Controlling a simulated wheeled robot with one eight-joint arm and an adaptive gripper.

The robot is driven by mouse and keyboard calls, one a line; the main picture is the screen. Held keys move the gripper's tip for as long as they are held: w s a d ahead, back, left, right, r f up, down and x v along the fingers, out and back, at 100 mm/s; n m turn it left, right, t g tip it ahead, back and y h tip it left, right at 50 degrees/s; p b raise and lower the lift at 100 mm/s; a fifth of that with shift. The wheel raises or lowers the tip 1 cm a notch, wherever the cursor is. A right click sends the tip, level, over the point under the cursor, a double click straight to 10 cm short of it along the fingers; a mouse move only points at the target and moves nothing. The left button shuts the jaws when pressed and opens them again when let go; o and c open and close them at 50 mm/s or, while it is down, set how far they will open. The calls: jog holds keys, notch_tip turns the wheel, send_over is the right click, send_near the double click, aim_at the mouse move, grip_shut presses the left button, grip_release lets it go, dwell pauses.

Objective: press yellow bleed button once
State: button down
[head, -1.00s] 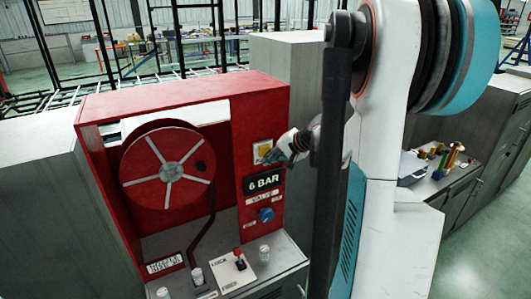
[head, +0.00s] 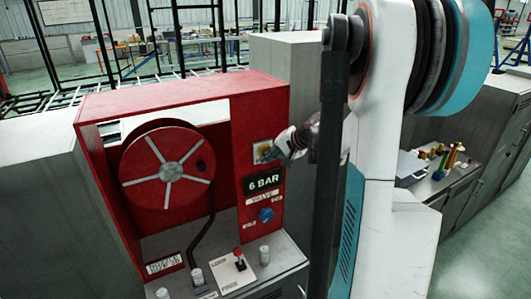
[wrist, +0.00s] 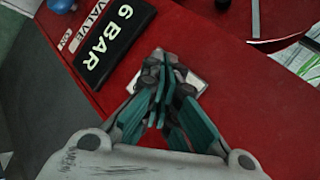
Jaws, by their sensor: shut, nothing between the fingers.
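The yellow bleed button sits in a pale square plate (head: 258,145) on the right-hand face of the red cabinet, above the 6 BAR display (head: 263,182). My gripper (head: 268,158) is at the plate's lower right and covers part of it. In the wrist view the teal fingers (wrist: 162,75) are shut together and empty, with their tips over the pale plate (wrist: 197,82). The yellow button is hidden behind the fingers there. I cannot tell whether the tips touch the button.
The red cabinet (head: 180,98) holds a red hose reel (head: 147,180). A blue knob (head: 266,215) is below the display. A red-topped lever (head: 239,255) stands on the grey ledge below. A grey cabinet (head: 290,65) stands behind, and small coloured items (head: 447,160) lie on the right bench.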

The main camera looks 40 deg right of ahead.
jog(key=shift+w+d, duration=0.1)
jog(key=shift+w, duration=0.25)
dwell(0.4)
jog(key=shift+s, duration=0.1)
jog(key=shift+s+a, duration=0.2)
jog(key=shift+s, duration=0.6)
jog(key=shift+s+b, duration=0.1)
jog(key=shift+b, duration=0.2)
jog(key=s, duration=0.2)
jog(key=s+a, duration=0.1)
jog(key=s, duration=0.1)
jog(key=shift+s+a, duration=0.1)
jog(key=shift+s, duration=0.25)
dwell(0.5)
